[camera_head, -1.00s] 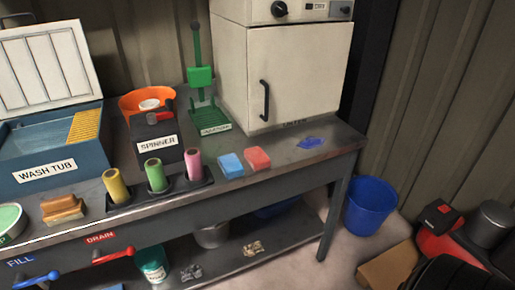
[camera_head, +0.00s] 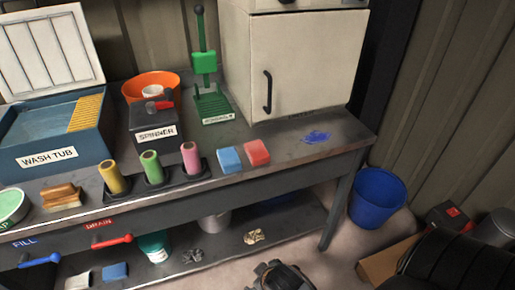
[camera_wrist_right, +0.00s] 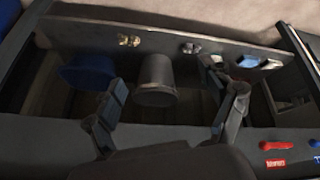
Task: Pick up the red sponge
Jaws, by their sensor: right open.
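The red sponge (camera_head: 256,152) lies on the bench top near its front edge, touching or almost touching a blue sponge (camera_head: 229,159) on its left. My right gripper (camera_head: 282,274) is at the bottom of the head view, in front of the bench and lower than its top, apart from the sponge. In the right wrist view its two fingers (camera_wrist_right: 175,104) are spread wide with nothing held between them. The red sponge does not show in that wrist view. My left gripper is not in view.
A rack of coloured rollers (camera_head: 152,176) stands left of the sponges. A white cabinet (camera_head: 306,65) stands behind them. A blue stain (camera_head: 316,137) marks the bench to the right. The lower shelf (camera_head: 225,238) holds a grey pot (camera_wrist_right: 157,80). A blue bucket (camera_head: 378,197) stands on the floor.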

